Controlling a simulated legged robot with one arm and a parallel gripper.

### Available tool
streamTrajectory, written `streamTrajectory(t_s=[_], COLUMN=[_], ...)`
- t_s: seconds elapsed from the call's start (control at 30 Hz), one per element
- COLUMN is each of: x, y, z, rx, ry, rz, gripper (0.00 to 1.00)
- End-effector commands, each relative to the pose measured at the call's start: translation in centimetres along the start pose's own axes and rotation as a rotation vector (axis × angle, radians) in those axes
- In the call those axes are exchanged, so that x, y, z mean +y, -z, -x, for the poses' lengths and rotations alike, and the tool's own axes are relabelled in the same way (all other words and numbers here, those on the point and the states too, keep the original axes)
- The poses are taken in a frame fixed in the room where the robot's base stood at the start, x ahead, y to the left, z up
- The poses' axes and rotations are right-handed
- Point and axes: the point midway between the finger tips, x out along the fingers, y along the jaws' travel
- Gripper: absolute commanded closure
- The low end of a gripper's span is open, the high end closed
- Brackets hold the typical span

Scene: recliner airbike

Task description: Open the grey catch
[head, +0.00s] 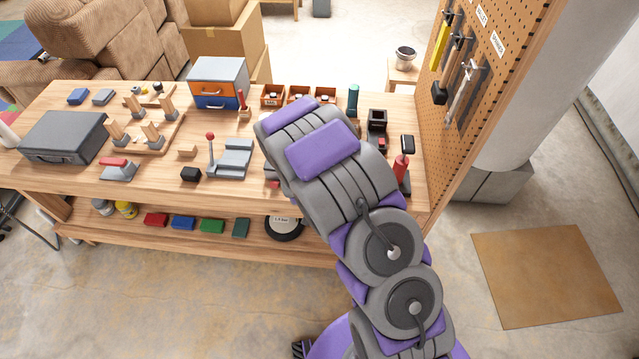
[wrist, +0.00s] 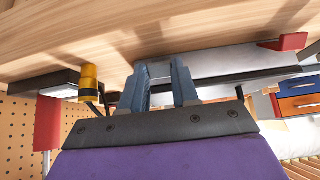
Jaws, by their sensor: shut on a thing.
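My gripper (wrist: 162,78) shows in the wrist view, with its two blue-grey fingers close together at the wooden bench top. They are shut on a small grey part, which I take to be the grey catch; the fingers mostly cover it, so its shape and position cannot be read. A grey metal plate (wrist: 215,62) lies right behind and beside the fingers. In the head view my purple and grey arm reaches over the workbench (head: 70,180) and hides the gripper and the catch.
A grey fixture with a red-knobbed lever (head: 232,158) stands left of my arm. A red-handled tool (head: 400,168) stands to its right, before the pegboard (head: 500,75). A yellow-and-black cylinder (wrist: 90,82) is near the fingers. A drawer box (head: 217,82) stands at the back.

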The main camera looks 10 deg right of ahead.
Motion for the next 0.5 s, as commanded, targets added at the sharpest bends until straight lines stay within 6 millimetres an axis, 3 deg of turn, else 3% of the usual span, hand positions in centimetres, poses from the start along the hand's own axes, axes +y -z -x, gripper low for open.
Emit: streamTrajectory(t_s=[0.5], x=[0.0], y=[-1.7], z=[-0.6], rx=[0.215], ry=[-0.001], rz=[0.002], gripper=[1.0])
